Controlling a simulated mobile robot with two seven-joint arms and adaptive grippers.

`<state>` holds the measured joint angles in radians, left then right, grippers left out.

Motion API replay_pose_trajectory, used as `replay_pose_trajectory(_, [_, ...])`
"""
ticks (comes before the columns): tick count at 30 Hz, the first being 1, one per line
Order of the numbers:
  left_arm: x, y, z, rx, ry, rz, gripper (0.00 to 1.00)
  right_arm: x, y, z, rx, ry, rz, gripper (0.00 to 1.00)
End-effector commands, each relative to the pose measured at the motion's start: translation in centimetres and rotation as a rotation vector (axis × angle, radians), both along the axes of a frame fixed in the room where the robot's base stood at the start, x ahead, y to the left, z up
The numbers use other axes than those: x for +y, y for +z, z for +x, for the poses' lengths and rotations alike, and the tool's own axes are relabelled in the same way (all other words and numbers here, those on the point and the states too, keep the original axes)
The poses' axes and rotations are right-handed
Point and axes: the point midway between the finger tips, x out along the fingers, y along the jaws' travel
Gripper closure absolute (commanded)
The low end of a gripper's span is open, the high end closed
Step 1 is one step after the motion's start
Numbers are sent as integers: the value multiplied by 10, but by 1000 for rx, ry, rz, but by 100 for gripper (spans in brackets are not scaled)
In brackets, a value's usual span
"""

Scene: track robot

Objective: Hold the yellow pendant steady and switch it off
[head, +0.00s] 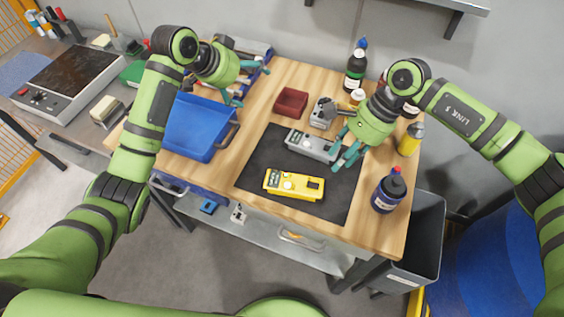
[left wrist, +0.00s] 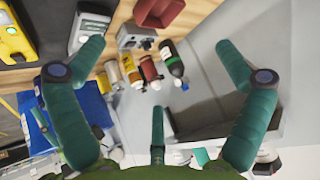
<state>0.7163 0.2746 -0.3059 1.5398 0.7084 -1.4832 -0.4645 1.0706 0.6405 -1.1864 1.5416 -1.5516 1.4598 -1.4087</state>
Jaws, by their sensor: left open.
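The yellow pendant (head: 293,185) lies flat on a black mat (head: 262,160) on the wooden bench, with dark buttons and a pale round knob on its face. It also shows at the top left edge of the left wrist view (left wrist: 14,42). A similar grey pendant (head: 313,146) lies behind it. My left gripper (head: 252,87) is open and empty above the back left of the bench, apart from the yellow pendant. My right gripper (head: 345,150) has its fingers spread near the right end of the grey pendant, up and right of the yellow one; nothing shows between them.
A blue tray (head: 197,128) sits at the bench's left, a red bin (head: 291,102) and a grey metal device (head: 322,113) behind the mat. Bottles stand at the back and right, including a dark one (head: 388,190). A grey bin (head: 425,235) stands right of the bench.

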Motion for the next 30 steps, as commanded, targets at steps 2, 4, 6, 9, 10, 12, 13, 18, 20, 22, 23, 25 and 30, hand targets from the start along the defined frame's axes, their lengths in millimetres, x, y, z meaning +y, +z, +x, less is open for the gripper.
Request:
replay_pose_trajectory(2, [-33, -5, -13, 7, -114, 53, 0, 0, 0, 0, 0, 0, 0, 61])
replay_pose_trajectory(4, [-59, -8, -24, 14, -203, 96, 0, 0, 0, 0, 0, 0, 0, 61])
replay_pose_trajectory(6, [-82, -11, -37, 21, -285, 142, 0, 0, 0, 0, 0, 0, 0, 61])
replay_pose_trajectory(9, [-106, -18, -58, 39, -391, 215, 0, 0, 0, 0, 0, 0, 0, 61])
replay_pose_trajectory(10, [-112, -22, -64, 48, -418, 237, 0, 0, 0, 0, 0, 0, 0, 61])
replay_pose_trajectory(12, [-121, -32, -79, 71, -482, 295, 0, 0, 0, 0, 0, 0, 0, 61])
replay_pose_trajectory(13, [-124, -36, -86, 82, -508, 320, 0, 0, 0, 0, 0, 0, 0, 61])
replay_pose_trajectory(18, [-124, -66, -123, 161, -634, 465, 0, 0, 0, 0, 0, 0, 0, 61])
replay_pose_trajectory(20, [-121, -76, -135, 193, -676, 510, 0, 0, 0, 0, 0, 0, 0, 61])
replay_pose_trajectory(22, [-116, -85, -148, 229, -719, 553, 0, 0, 0, 0, 0, 0, 0, 61])
replay_pose_trajectory(23, [-113, -88, -152, 243, -736, 571, 0, 0, 0, 0, 0, 0, 0, 61])
replay_pose_trajectory(25, [-109, -94, -162, 271, -769, 602, 0, 0, 0, 0, 0, 0, 0, 61])
replay_pose_trajectory(30, [-102, -104, -174, 312, -808, 638, 0, 0, 0, 0, 0, 0, 0, 61])
